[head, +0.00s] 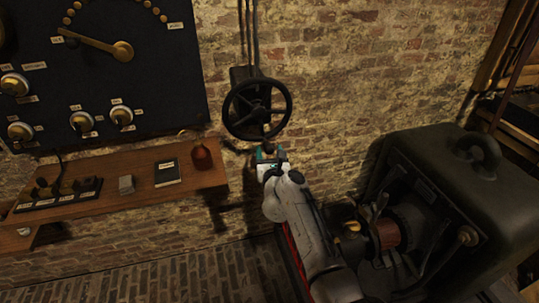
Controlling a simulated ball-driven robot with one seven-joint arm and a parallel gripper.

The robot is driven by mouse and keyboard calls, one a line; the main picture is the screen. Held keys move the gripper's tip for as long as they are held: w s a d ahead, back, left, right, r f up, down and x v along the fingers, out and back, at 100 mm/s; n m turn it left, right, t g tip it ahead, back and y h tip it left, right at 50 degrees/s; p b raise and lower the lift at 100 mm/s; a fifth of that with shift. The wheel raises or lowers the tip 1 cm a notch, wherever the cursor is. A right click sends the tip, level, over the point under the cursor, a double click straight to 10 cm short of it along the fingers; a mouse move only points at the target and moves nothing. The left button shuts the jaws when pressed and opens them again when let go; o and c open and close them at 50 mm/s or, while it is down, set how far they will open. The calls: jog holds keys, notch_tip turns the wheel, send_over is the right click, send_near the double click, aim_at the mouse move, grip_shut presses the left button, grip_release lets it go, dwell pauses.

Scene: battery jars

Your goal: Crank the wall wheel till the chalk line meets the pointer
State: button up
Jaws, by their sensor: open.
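The black wall wheel (233,110) is mounted on a dark box on the brick wall, right of the control panel. It has a round rim with spokes, and a dark knob shows at its bottom edge. My gripper (268,152) is at the bottom of the wheel, at or just in front of the knob. It is open. I cannot tell whether the fingers touch the knob. My white arm reaches up from the lower right. I cannot make out a chalk line or a pointer on the wheel.
The black panel (150,75) has a brass lever and knobs. A large dark machine (420,160) stands at right, close to my arm.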

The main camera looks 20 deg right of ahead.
grip_shut()
dwell(0.5)
